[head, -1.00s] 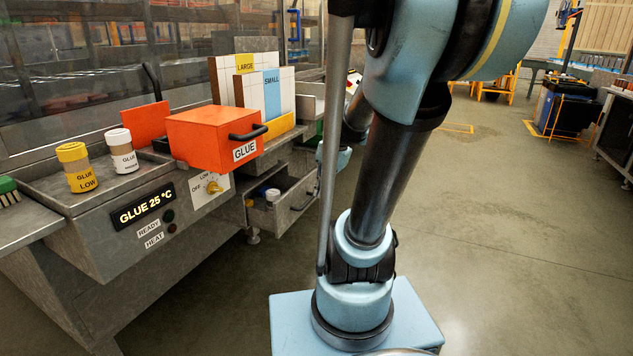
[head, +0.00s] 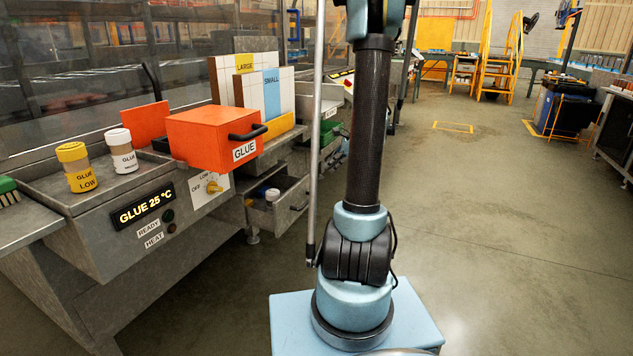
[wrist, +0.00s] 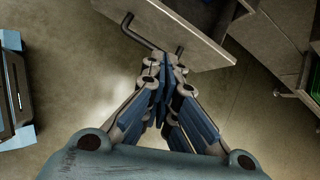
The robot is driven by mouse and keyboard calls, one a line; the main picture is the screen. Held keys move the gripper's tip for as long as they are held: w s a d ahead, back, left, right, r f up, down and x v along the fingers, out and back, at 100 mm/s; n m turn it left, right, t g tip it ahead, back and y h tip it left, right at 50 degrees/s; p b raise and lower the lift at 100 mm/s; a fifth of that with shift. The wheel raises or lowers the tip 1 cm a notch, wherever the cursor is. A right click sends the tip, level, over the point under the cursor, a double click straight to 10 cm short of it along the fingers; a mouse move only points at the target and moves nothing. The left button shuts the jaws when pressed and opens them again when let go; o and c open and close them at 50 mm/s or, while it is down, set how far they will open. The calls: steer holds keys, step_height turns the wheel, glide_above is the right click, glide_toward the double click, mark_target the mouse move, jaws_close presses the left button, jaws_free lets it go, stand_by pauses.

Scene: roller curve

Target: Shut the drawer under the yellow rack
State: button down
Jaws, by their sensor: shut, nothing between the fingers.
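The yellow rack (head: 283,130) stands on the bench in the head view and holds white boards marked LARGE and SMALL. The grey drawer (head: 284,212) under it is pulled out, with a white-lidded jar (head: 272,195) inside and a dark handle on its front. In the wrist view my gripper (wrist: 173,72) is shut and empty. Its fingertips are close to a grey panel (wrist: 185,25) with a dark bar handle (wrist: 140,36), which looks like the drawer front. The fingers hide part of the handle, and I cannot tell whether they touch it. The head view does not show my gripper.
An orange GLUE box (head: 210,135) with a black handle sits on the bench left of the rack. Yellow (head: 77,167) and white (head: 121,150) glue jars stand in a grey tray. Green bins (head: 328,133) are beyond the drawer.

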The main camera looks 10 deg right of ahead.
steer(key=w+d+f+m+t, duration=0.1)
steer(key=w+d+f+m, duration=0.3)
steer(key=w+d, duration=0.15)
glide_toward(308, 185)
step_height(308, 185, down, 3)
steer(key=shift+w+a+f+y, duration=0.1)
steer(key=shift+w+a+y, duration=0.3)
steer(key=shift+w+a, duration=0.55)
